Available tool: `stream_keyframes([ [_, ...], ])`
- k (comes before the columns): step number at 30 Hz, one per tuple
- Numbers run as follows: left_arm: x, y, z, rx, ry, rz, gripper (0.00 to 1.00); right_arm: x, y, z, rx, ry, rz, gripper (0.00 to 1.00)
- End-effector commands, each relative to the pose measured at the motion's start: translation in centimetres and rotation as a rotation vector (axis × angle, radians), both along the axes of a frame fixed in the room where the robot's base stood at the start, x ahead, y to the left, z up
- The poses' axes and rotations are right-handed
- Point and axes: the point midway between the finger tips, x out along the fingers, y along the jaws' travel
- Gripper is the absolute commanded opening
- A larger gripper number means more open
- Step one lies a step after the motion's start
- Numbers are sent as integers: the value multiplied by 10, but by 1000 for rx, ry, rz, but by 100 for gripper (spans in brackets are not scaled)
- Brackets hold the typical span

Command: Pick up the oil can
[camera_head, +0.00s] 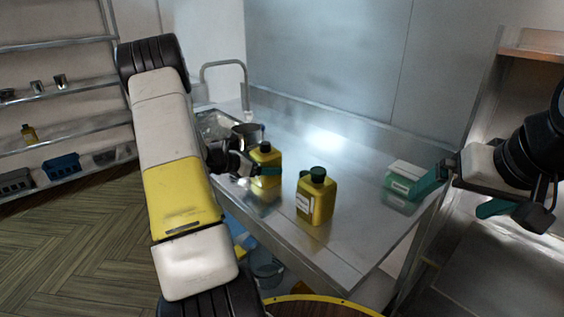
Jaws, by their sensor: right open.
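Two yellow cans stand on the metal table. One yellow can with a black cap (264,157) is at the left; the other, with a dark green cap and a white label (317,200), stands upright nearer the front. The other finger is hidden, so I cannot tell whether the jaws press on the can. My right gripper (446,203) is open and empty at the right, its teal fingers apart beside the table's right end.
The metal table (358,240) is clear in front of the green-capped can. A green and white box (402,186) lies near the right gripper. Shelves (65,133) stand at the far left.

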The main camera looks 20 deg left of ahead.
Motion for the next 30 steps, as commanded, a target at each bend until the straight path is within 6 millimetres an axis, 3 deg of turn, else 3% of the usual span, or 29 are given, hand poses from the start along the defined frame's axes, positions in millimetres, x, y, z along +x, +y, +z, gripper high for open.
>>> stream_keyframes([
  [1,0,0,0,0,0,0,65,0,0,0,0,0,0,100],
  [8,0,0,0,0,0,0,20,0,0,0,0,0,0,100],
  [19,0,0,7,1,-3,0,20,0,0,0,0,0,0,100],
  [27,0,0,39,2,-5,-1,20,0,0,0,0,0,0,100],
  [30,-21,-1,38,-1,1,2,20,0,0,0,0,0,0,100],
])
